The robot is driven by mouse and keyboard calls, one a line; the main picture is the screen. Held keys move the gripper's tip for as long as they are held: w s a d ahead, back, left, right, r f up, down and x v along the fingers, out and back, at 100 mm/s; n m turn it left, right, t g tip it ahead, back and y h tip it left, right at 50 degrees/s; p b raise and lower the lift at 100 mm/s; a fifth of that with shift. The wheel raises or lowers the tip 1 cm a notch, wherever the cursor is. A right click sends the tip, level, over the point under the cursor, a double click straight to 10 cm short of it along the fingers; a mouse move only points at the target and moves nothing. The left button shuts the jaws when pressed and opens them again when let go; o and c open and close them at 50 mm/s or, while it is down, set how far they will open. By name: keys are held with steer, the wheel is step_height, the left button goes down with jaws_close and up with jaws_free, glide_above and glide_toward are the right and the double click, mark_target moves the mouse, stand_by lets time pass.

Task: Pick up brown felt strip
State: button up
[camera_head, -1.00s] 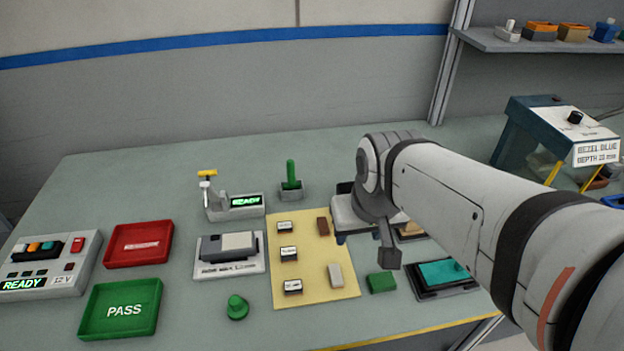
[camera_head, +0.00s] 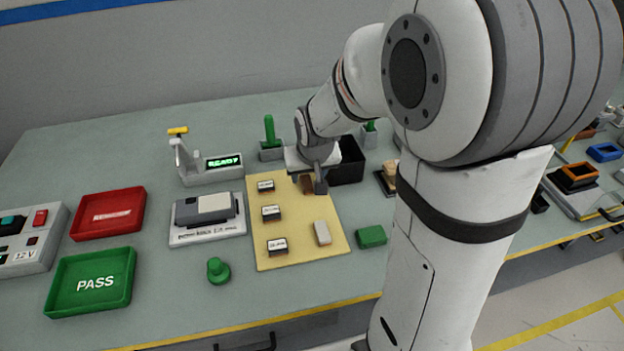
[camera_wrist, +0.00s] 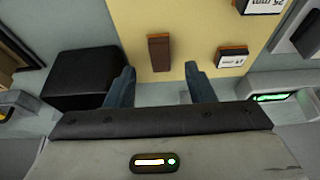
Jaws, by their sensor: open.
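The brown felt strip (camera_head: 307,184) lies on the yellow mat (camera_head: 292,255), near its far right corner. In the wrist view the strip (camera_wrist: 160,52) lies upright in the picture, ahead of the fingers and roughly between their lines. My gripper (camera_wrist: 160,84) is open and empty, its two dark fingers apart. In the head view my gripper (camera_head: 313,183) hangs over the far right part of the mat, close to the strip and partly covering it. Its height above the mat is hard to tell.
A black box (camera_head: 347,162) stands just right of my gripper. Small labelled blocks (camera_head: 271,213) line the mat's left side, and a beige block (camera_head: 322,232) lies at its near right. A green-handled holder (camera_head: 270,140) stands behind. The mat's middle is clear.

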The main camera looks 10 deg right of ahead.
mark_target(307, 182)
steer(key=x, duration=0.4)
steer(key=c, duration=1.1)
